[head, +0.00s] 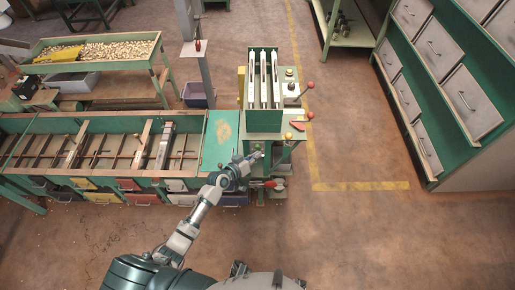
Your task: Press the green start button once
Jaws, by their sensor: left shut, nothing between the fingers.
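The green machine (263,122) stands at the centre, with upright pale slats in its open top. My left arm comes up from the bottom, and my left gripper (256,157) is at the machine's front face, just below its top edge. Its fingers look closed and empty. I cannot make out the green start button for certain; it is very small or hidden by the gripper. Whether the fingertips touch the machine I cannot tell. My right gripper is not in view.
A yellow knob (288,136) and a red-knobbed lever (310,115) sit right of the gripper. A long green bench (95,120) runs left. Grey drawers (472,100) stand far right. The floor between is clear.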

